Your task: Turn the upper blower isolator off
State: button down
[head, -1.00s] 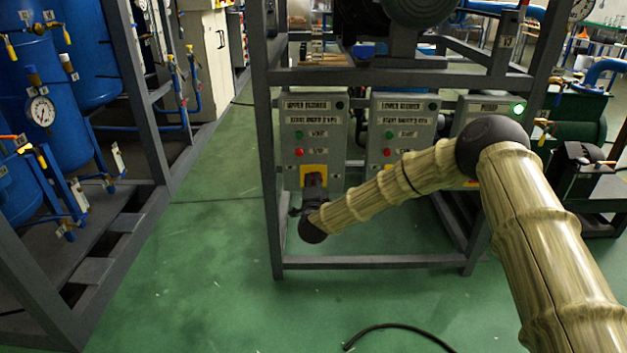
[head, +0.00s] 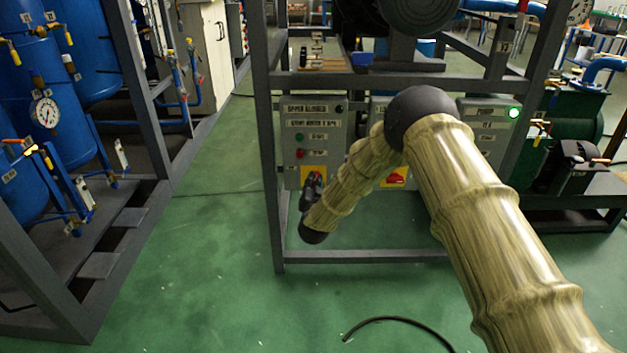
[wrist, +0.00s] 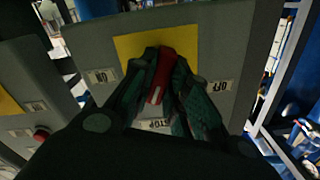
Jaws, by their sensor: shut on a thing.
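The upper blower box (head: 337,125) is a grey panel at the left of the frame in the head view. Its isolator has a yellow plate (wrist: 130,45) and a red handle (wrist: 163,72), seen in the wrist view. My gripper (wrist: 160,85) is shut on the red handle, with one finger on each side. The handle leans slightly, its white mark toward the lower end. An ON label (wrist: 102,76) is left of it and an OFF label (wrist: 194,86) right. In the head view my gripper (head: 312,183) covers most of the handle.
A neighbouring box's isolator (head: 396,178) shows beside my arm, which hides much of the lower blower box. Grey frame posts (head: 270,170) stand close to the left. A black hose (head: 400,320) lies on the green floor.

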jog(key=n+p, duration=0.1)
jog(key=n, duration=0.3)
jog(key=shift+n, duration=0.4)
dwell(0.4)
jog(key=c, duration=1.4)
grip_release()
jog(key=s, duration=1.2)
